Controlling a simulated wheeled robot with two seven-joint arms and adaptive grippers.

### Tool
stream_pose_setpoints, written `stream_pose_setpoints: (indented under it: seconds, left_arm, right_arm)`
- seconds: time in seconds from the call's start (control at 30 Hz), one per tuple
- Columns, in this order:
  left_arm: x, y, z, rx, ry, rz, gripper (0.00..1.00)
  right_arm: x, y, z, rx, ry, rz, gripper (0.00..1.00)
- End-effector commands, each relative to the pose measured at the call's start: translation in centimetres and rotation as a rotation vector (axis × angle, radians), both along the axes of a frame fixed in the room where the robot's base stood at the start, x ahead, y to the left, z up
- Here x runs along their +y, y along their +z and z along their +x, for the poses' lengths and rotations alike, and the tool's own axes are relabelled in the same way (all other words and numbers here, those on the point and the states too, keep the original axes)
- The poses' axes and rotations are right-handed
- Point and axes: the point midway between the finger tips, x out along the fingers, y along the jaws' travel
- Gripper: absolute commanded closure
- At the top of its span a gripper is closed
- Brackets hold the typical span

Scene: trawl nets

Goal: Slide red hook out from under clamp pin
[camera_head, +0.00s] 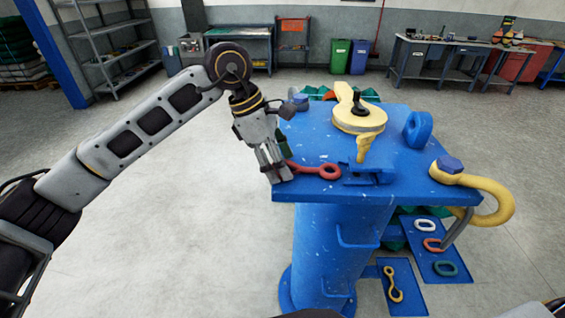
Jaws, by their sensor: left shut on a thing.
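The red hook (328,171) lies on the blue pedestal top (310,130), near its front left edge. It has a ring at its right end, and its left end is hidden at my gripper. My left gripper (277,175) points down at the left edge of the top and is shut on the red hook's left end. A yellow clamp (357,118) with a black knob lies behind the hook, its tapered yellow tip pointing toward a blue bracket (368,175). The hook's ring is just left of this bracket. I cannot tell which part is the clamp pin. My right gripper is out of view.
A large yellow hook (488,190) is fixed at the right edge. The floor at left is clear.

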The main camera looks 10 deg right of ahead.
Motion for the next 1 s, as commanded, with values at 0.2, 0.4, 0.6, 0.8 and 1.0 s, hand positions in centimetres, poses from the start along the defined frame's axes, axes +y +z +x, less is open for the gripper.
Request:
stream_pose_setpoints:
  seconds: [0.2,0.4,0.6,0.8,1.0]
  left_arm:
    - [0.38,-0.4,0.12,0.003,0.003,0.01,0.84]
    - [0.37,-0.41,0.11,0.004,0.003,0.01,0.84]
    - [0.3,-0.3,0.09,0.003,0.002,0.008,0.23]
    - [0.24,-0.17,0.06,0.002,0.002,0.005,0.19]
    - [0.23,-0.05,0.06,0.001,0.001,0.002,0.19]
  right_arm:
    - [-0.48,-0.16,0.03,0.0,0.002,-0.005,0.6]
    - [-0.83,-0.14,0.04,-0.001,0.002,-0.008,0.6]
    - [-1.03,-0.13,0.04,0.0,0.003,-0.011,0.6]
    - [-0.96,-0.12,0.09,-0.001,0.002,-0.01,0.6]
    - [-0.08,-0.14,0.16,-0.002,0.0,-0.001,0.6]
